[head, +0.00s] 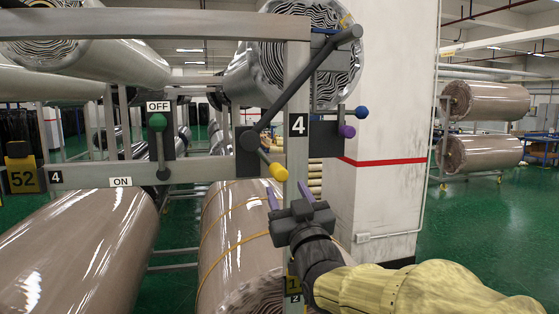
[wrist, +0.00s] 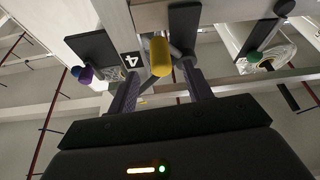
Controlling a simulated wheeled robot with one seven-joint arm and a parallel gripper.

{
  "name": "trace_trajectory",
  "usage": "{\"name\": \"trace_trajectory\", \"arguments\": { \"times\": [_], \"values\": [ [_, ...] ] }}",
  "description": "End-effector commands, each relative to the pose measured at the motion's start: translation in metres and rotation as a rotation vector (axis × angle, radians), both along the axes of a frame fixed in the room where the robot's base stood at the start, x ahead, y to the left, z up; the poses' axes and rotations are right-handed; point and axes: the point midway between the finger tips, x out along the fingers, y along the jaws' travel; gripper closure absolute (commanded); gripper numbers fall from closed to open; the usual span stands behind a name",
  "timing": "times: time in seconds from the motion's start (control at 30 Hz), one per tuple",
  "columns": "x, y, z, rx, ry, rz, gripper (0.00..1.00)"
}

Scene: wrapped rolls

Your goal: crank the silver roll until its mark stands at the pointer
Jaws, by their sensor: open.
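The silver roll (head: 240,80) is at the top centre of the head view, with its striped spiral end facing me. A small yellow patch, perhaps its mark, shows near the top of that end; a small blue piece by the frame post may be the pointer. A dark crank hub (head: 250,140) sits on the rail, and a dark arm rises from it to the upper right. A yellow handle (head: 278,171) sticks out below the hub. My gripper (head: 289,194) is open just below the handle. In the wrist view the yellow handle (wrist: 160,56) appears between and beyond the fingertips.
A lever with a green knob (head: 157,122) stands by the OFF label. Blue (head: 361,112) and purple (head: 347,131) knobs jut out right of the post. Large brown rolls (head: 85,245) fill the lower left and centre. A white pillar (head: 385,200) stands behind.

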Motion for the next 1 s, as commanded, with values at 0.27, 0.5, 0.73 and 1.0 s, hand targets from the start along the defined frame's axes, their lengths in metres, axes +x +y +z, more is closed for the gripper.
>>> {"name": "trace_trajectory", "arguments": {
  "times": [0.27, 0.5, 0.73, 1.0],
  "values": [
    [0.043, 0.014, 0.023, 0.000, 0.002, 0.000, 0.50],
    [0.069, 0.022, 0.032, 0.000, 0.001, -0.002, 0.50],
    [0.074, 0.024, 0.032, 0.000, 0.000, -0.002, 0.50],
    [0.074, 0.025, 0.032, -0.001, 0.000, 0.000, 0.75]
  ]
}}
